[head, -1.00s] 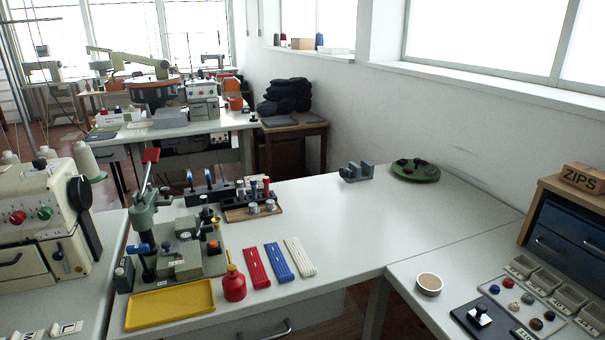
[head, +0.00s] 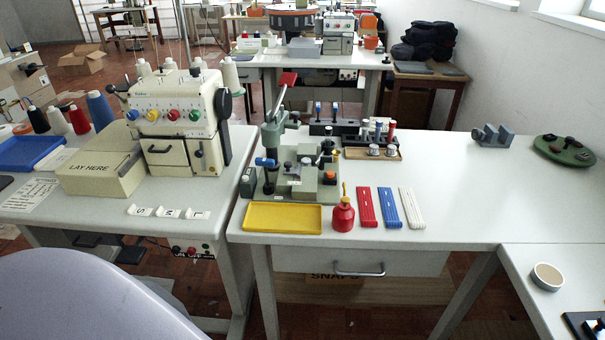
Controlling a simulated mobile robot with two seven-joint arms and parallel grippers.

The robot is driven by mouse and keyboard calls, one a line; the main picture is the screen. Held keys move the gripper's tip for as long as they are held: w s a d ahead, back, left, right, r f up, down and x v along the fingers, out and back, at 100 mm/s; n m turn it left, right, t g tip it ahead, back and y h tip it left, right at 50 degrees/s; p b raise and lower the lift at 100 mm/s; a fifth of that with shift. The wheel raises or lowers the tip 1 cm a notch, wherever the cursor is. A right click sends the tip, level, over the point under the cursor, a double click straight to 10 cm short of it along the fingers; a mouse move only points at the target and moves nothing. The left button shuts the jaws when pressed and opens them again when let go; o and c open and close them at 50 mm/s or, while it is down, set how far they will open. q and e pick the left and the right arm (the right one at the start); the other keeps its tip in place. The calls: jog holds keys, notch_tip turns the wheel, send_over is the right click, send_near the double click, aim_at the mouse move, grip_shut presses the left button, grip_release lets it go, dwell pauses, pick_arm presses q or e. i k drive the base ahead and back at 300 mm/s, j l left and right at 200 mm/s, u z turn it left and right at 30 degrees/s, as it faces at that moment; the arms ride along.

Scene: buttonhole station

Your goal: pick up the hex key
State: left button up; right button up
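I cannot make out a hex key in the head view. Small tools on and around the green press (head: 290,170) are too small to tell apart. A dark rack (head: 340,130) with blue-handled parts stands beside that tray. A yellow tray (head: 283,218) in front of the press looks empty. Neither of my grippers is in view.
The white bench (head: 460,205) is clear in its middle right. A cream machine (head: 181,120) and a box marked LAY HERE (head: 100,168) stand on the left table.

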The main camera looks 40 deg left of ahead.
aim_at(266, 163)
jog(key=u, duration=1.3)
